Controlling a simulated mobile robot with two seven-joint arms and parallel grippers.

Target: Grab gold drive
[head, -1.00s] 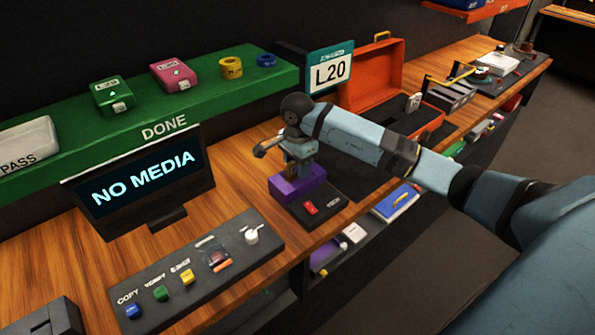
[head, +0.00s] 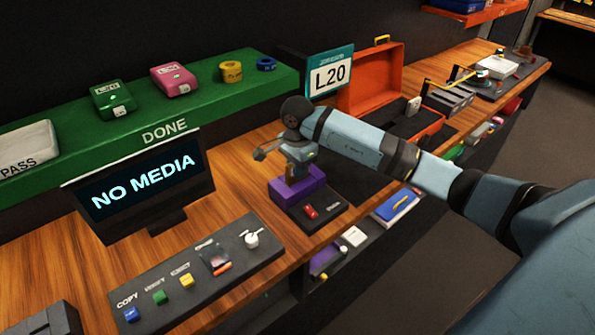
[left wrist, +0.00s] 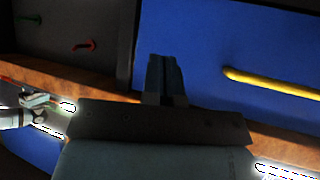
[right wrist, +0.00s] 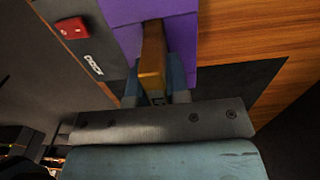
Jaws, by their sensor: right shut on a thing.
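The gold drive (right wrist: 152,55) is a narrow gold-brown block in the right wrist view. My right gripper (right wrist: 158,82) is shut on it, one finger on each side. The drive's far end meets the purple block (right wrist: 172,14); I cannot tell how deep it sits in it. In the head view my right gripper (head: 296,170) is just above the purple block (head: 295,190) on the workbench, and the drive is mostly hidden there. My left gripper (left wrist: 166,75) shows only in the left wrist view, with its fingers together and nothing seen between them.
A red switch (head: 310,211) sits on the dark base beside the purple block. A button panel (head: 200,272) and a NO MEDIA screen (head: 145,185) stand to the left. The green DONE shelf (head: 215,113) is behind. An open orange case (head: 372,75) is at the back right.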

